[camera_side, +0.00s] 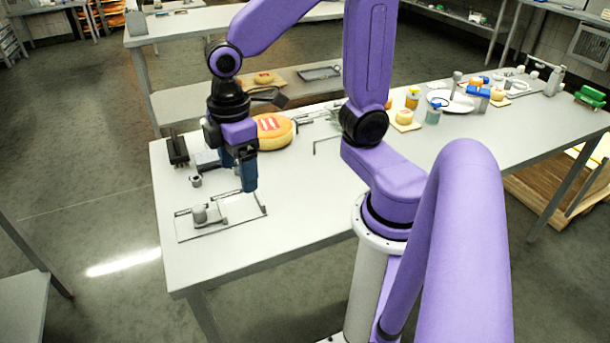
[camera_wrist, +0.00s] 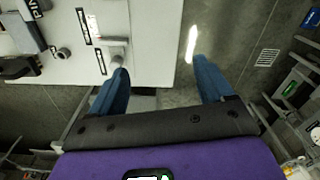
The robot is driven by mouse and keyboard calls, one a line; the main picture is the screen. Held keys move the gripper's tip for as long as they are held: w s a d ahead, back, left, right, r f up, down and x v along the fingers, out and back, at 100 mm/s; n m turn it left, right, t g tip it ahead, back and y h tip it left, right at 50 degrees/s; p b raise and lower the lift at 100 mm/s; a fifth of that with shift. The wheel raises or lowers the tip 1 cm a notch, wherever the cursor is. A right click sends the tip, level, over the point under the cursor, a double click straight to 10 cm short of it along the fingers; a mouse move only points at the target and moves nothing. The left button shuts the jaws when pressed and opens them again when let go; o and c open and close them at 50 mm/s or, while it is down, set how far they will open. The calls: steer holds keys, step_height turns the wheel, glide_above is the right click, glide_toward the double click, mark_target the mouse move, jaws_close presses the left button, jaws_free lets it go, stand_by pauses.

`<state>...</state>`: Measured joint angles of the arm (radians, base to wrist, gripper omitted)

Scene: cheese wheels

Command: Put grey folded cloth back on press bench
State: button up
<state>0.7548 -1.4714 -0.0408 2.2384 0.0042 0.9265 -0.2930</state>
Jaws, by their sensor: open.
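My gripper (camera_side: 240,172) is open and empty, pointing down above the left end of the long grey-white bench (camera_side: 290,210), which may be the press bench. Its two blue fingers also show in the wrist view (camera_wrist: 160,72), apart, with the bench edge and floor between and beyond them. I cannot make out a grey folded cloth for certain in either view. A flat greyish item (camera_side: 207,160) lies on the bench, partly hidden behind my gripper; I cannot tell what it is.
A marked rectangle holds a small grey fitting (camera_side: 203,214). A cheese wheel (camera_side: 271,131) with a red label sits behind my gripper. A black block (camera_side: 177,151) stands at the left edge. Jars and a white plate (camera_side: 450,101) crowd the right end. The bench's front middle is clear.

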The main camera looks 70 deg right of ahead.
steer(key=s+d+n, duration=0.1)
steer(key=s+d, duration=0.1)
steer(key=s, duration=1)
steer(key=shift+s+f, duration=0.2)
steer(key=shift+f, duration=0.15)
stand_by(0.5)
